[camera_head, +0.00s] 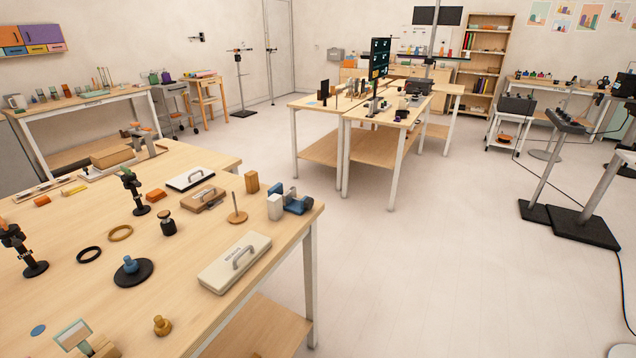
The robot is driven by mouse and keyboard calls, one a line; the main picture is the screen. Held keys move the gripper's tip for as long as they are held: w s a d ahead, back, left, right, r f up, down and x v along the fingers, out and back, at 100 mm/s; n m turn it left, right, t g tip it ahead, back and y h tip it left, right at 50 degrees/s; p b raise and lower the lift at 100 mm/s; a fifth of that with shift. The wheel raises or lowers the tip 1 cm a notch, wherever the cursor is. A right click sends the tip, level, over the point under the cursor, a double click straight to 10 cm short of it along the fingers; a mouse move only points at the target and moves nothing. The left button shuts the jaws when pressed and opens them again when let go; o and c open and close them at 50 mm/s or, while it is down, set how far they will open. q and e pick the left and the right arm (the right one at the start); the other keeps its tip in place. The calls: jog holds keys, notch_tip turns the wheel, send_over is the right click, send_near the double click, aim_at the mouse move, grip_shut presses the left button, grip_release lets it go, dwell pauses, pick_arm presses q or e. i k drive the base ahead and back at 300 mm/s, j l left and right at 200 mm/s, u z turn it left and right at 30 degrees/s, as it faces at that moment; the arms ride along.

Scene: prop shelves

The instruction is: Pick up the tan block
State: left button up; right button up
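A small upright tan block (252,182) stands on the near wooden table (180,262), towards its right rear edge. It is just behind a white block (274,208) and left of a blue device (296,202). I cannot tell from the picture alone which of the two is the named block. Neither of my grippers is in view, and nothing is seen touching either block.
A wooden disc with an upright peg (237,216) stands in front of the small tan block. Handled plates, including a cream one (235,262), lie nearby. Open floor (440,270) lies right of the table.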

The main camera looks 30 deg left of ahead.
aim_at(252, 178)
jog(key=u, duration=1.2)
